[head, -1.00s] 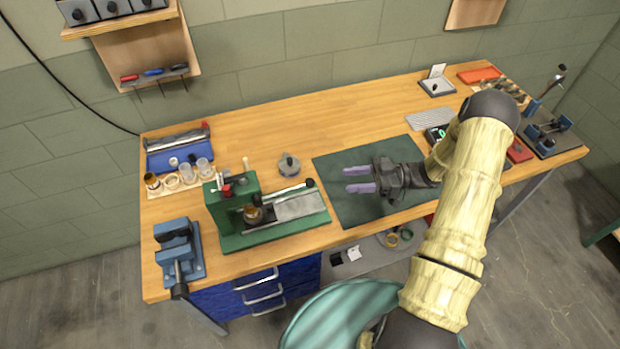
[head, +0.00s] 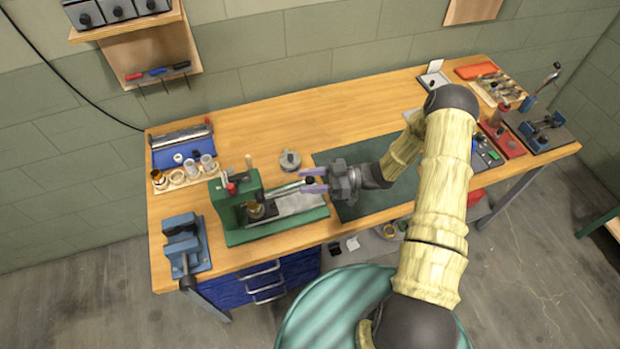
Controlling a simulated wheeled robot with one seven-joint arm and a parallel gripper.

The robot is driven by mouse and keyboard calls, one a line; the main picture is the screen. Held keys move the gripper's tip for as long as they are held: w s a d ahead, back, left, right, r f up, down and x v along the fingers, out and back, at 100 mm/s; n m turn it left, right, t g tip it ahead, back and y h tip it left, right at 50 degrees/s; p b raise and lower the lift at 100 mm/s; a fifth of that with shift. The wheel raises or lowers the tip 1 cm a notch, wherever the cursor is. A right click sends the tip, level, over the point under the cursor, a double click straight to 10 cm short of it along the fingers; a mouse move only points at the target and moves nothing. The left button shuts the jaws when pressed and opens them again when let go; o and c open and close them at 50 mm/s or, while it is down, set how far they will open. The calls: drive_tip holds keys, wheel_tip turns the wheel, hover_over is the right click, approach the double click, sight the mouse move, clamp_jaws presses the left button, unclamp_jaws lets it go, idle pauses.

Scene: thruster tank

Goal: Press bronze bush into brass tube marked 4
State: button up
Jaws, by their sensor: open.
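A green press (head: 240,235) stands at the front left of the bench. A small brass-coloured piece (head: 256,210) sits in it at the left end of its grey bed; I cannot tell tube from bush there, and no mark is readable. A pale rack (head: 186,180) at the left holds a brass-coloured tube (head: 158,178) and clear ones.
A blue vise (head: 184,245) stands at the front left corner. A round grey part (head: 290,160) lies behind the lever. A dark green mat (head: 375,200) lies under my arm. Trays and fixtures crowd the right end. The back middle of the bench is clear.

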clamp_jaws()
drive_tip(key=shift+f, duration=0.1)
drive_tip(key=shift+f+b, duration=0.25)
drive_tip(key=shift+b, duration=0.95)
drive_tip(key=shift+r, duration=0.1)
unclamp_jaws()
drive_tip(key=shift+d, duration=0.1)
